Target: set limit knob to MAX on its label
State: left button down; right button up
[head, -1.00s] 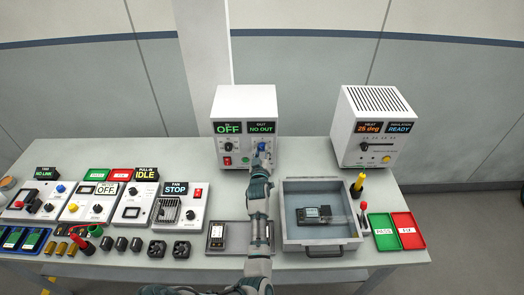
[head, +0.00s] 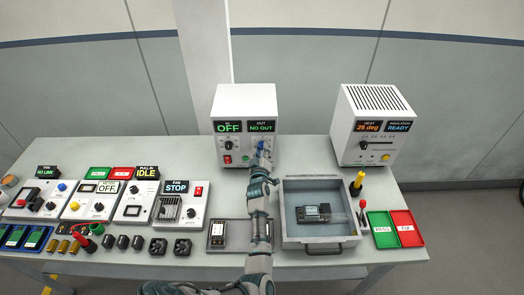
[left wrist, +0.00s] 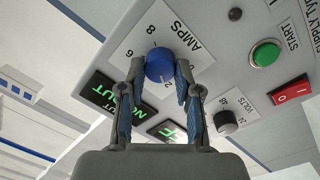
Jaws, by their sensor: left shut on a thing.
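A white supply box (head: 243,100) stands at the back of the table, with screens reading OFF and NO OUT. A round blue knob (left wrist: 159,65) sits on its front, on a white label (left wrist: 192,45) marked AMPS with 2, 6 and 8 legible. A light pointer mark shows on the knob's side near the 2. No word MAX is legible. My left gripper (left wrist: 160,72) has its two fingers on either side of the knob and is shut on it. My right gripper is not in view.
A grey open-topped bin (head: 288,222) stands right of my arm. A heater box (head: 374,105) stands farther right.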

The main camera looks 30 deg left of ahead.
aim_at(263, 127)
pick_arm(q)
jog(key=c, duration=0.8)
grip_release()
jog(key=shift+f, duration=0.45)
jog(key=shift+r, duration=0.15)
notch_tip(263, 127, up, 10)
jog(key=shift+w+f, duration=0.1)
